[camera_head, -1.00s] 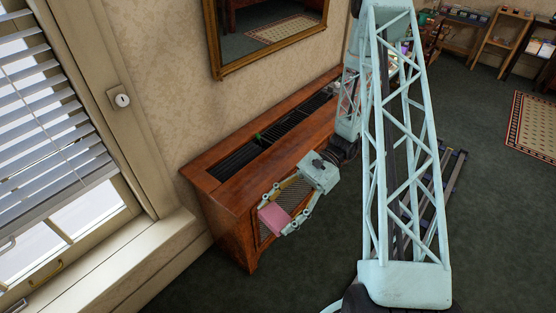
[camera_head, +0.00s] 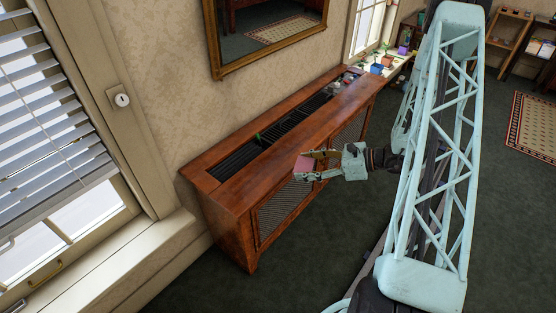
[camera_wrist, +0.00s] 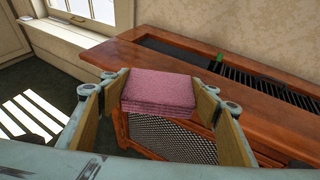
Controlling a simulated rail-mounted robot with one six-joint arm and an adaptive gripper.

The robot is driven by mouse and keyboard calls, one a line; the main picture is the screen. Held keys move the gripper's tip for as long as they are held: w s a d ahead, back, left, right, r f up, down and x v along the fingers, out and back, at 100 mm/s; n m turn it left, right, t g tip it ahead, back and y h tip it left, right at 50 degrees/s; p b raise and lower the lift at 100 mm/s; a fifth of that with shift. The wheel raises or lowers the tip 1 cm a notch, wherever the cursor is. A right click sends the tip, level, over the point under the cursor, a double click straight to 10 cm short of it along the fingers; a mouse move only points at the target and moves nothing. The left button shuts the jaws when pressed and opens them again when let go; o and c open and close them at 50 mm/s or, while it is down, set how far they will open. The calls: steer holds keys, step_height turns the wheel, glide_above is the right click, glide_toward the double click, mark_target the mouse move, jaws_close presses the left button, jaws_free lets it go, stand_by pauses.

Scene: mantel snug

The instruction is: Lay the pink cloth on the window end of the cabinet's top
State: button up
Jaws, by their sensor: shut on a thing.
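The pink cloth (camera_wrist: 160,92) is a folded, layered pad held between the two finger pads of my gripper (camera_head: 307,167). I cannot tell the exact height of the cloth over the top.
A dark slatted grille (camera_head: 240,151) runs along the back of the cabinet's top, with a small green thing (camera_head: 258,136) on it. Small items (camera_head: 345,82) stand at the far end. The window with blinds (camera_head: 50,110) is at left; the near-left end of the top is clear.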

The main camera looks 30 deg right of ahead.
steer(key=shift+w+d, duration=0.1)
steer(key=shift+d, duration=0.3)
steer(key=b, duration=0.2)
glide_above(278, 159)
steer(key=shift+w+f, duration=0.1)
steer(key=shift+f, duration=0.7)
steer(key=shift+f, duration=0.1)
steer(key=shift+f+b, duration=0.55)
steer(key=shift+f, duration=1.1)
steer(key=shift+f, duration=0.15)
steer(key=o, duration=0.8)
